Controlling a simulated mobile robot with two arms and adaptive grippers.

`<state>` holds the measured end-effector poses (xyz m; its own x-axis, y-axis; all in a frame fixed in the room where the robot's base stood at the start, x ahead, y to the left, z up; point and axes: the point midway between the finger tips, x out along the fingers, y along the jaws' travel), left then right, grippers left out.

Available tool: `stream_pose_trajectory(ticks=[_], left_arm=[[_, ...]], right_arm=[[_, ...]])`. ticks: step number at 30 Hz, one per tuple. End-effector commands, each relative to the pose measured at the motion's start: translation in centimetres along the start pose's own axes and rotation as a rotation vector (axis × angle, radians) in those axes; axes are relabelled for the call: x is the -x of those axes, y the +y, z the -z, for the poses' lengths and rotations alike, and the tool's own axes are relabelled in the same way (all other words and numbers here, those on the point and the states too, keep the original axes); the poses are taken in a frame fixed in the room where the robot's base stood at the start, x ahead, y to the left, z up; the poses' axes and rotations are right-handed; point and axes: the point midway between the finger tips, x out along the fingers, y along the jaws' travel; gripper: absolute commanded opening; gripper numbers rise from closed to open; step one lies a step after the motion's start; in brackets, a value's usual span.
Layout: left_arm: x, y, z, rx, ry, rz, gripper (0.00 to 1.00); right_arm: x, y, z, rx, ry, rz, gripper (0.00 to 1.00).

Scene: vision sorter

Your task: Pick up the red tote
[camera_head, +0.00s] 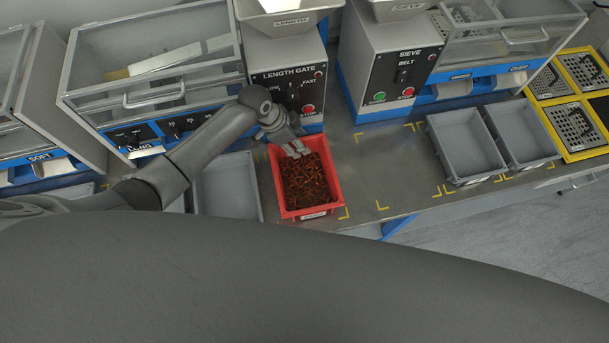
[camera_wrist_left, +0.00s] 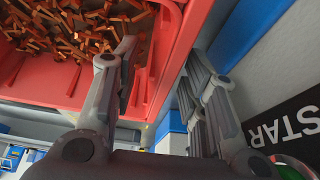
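The red tote (camera_head: 335,180) stands on the grey bench below the LENGTH GATE machine, filled with small brown-orange pieces (camera_head: 305,182). My left gripper (camera_head: 296,151) is at the tote's far wall. In the left wrist view my left gripper (camera_wrist_left: 160,55) is open. One finger is over the inside of the red tote (camera_wrist_left: 172,62) and the other is outside it, on the machine side. The tote's rim runs between them, with gaps visible; contact cannot be told. My right gripper is not in view.
The LENGTH GATE machine (camera_head: 262,55) stands close behind the tote. A grey tray (camera_head: 228,190) is just left of it. Two grey totes (camera_head: 462,140) stand further right. The bench (camera_head: 385,165) between is clear, with yellow corner marks.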

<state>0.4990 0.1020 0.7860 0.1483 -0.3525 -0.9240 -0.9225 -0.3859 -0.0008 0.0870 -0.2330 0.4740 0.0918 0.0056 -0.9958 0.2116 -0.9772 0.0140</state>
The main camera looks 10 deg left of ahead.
Motion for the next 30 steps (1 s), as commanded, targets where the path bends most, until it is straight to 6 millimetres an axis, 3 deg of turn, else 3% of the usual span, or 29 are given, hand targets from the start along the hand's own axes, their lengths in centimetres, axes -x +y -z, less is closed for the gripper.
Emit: stream_pose_trajectory(ticks=[21, 30], left_arm=[[-0.43, 0.0, -0.18, 0.001, 0.0, 0.0, 0.4], [-0.43, -0.01, -0.18, 0.0, 0.0, 0.0, 0.03]], right_arm=[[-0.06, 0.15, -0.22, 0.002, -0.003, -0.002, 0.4], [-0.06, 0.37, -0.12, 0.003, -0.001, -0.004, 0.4]])
